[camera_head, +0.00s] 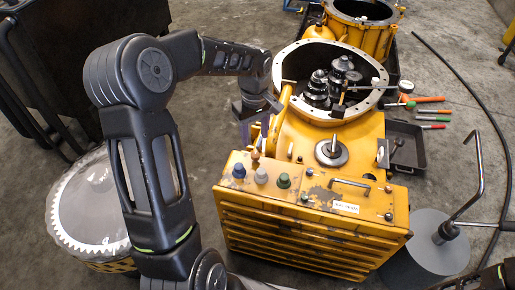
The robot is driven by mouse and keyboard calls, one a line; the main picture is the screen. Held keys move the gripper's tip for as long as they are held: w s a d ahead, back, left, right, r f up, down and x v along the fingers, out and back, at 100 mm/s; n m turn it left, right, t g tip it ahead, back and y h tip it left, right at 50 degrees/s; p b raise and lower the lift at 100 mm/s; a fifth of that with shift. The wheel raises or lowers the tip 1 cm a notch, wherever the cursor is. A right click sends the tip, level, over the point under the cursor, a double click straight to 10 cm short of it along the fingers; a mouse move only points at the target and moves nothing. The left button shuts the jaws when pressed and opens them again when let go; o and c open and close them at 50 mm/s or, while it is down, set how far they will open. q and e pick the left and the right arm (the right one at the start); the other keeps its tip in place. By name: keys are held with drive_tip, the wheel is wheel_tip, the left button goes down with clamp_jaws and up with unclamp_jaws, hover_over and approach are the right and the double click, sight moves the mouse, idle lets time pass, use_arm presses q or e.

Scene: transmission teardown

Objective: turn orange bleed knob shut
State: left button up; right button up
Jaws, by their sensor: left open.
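A small orange-red knob (255,156) stands on the back left of the yellow box's top, behind the other coloured knobs. I take it to be the bleed knob; it is too small to read its turn position. The yellow ribbed box (300,222) sits in front of the transmission housing. My left gripper (256,134) points down behind and just above the orange knob, beside the housing's left side. It is open and appears empty, with a visible gap to the knob. Its far finger is partly hard to see. My right gripper is out of view.
Blue (239,171), grey (261,176) and green (284,181) knobs stand close in front of the orange one. A metal handle (349,183) rises to the right. The open housing (378,108) holds gears. A toothed disc (91,208) lies at left; a tool tray (410,150) is at right.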

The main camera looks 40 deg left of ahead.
sight(255, 154)
use_arm(q)
drive_tip(key=shift+f+b, duration=0.85)
drive_tip(key=shift+f, duration=3.15)
drive_tip(key=shift+c, duration=0.4)
clamp_jaws()
